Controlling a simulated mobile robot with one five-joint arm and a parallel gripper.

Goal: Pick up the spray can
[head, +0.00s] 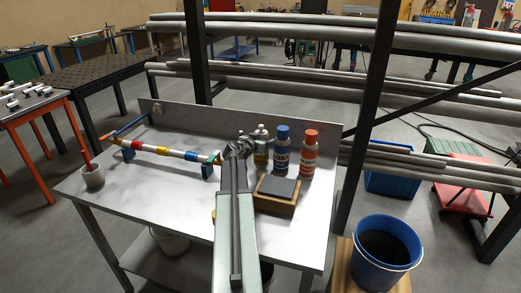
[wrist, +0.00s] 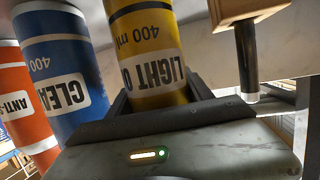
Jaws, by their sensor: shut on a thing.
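Three spray cans stand near the back of the metal bench: a yellow one (head: 261,156) marked "LIGHT O…", a blue one (head: 282,155) and an orange-red one (head: 308,157). In the wrist view the yellow can (wrist: 150,45) sits between the dark jaws of my gripper (wrist: 160,98), which is shut on it. The blue can (wrist: 62,75) and the orange-red can (wrist: 22,100) are beside it, outside the jaws. In the head view my gripper (head: 240,149) partly hides the yellow can's surroundings. I cannot tell whether the can is off the bench.
A wooden box with a dark top (head: 277,194) stands just in front of the cans. A striped tube (head: 163,150) on blue supports and a grey cup (head: 93,176) are at the left. Pipe racks (head: 270,85) stand behind. The bench's left front (head: 150,200) is clear.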

